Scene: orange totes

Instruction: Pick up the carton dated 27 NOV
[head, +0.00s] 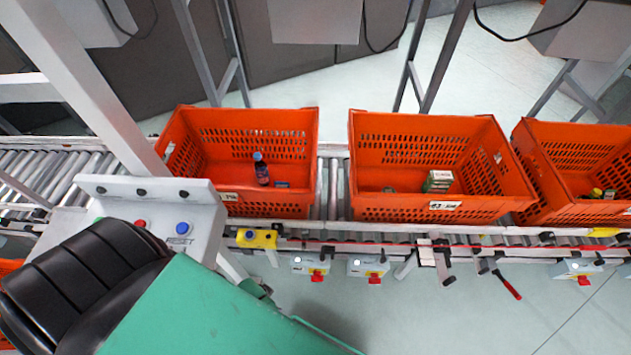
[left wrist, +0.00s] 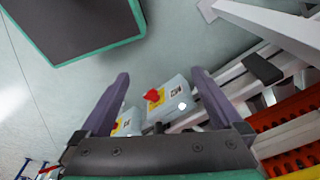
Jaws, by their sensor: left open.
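A small white and green carton (head: 438,181) stands in the middle orange tote (head: 375,126), right of its centre. Any date on it is too small to read. A second small item (head: 389,190) lies low in the same tote, mostly hidden by the front wall. My left gripper (left wrist: 158,85) shows in the left wrist view, its two fingers apart with nothing between them. It is away from the totes, facing the floor and light-blue button boxes. No gripper shows in the head view.
The left tote (head: 190,122) holds a dark bottle (head: 261,169) and a small dark item. The right tote (head: 565,135) holds small items. The totes sit on a roller conveyor (head: 332,185) with a front rail. A control panel (head: 150,212) stands at the left.

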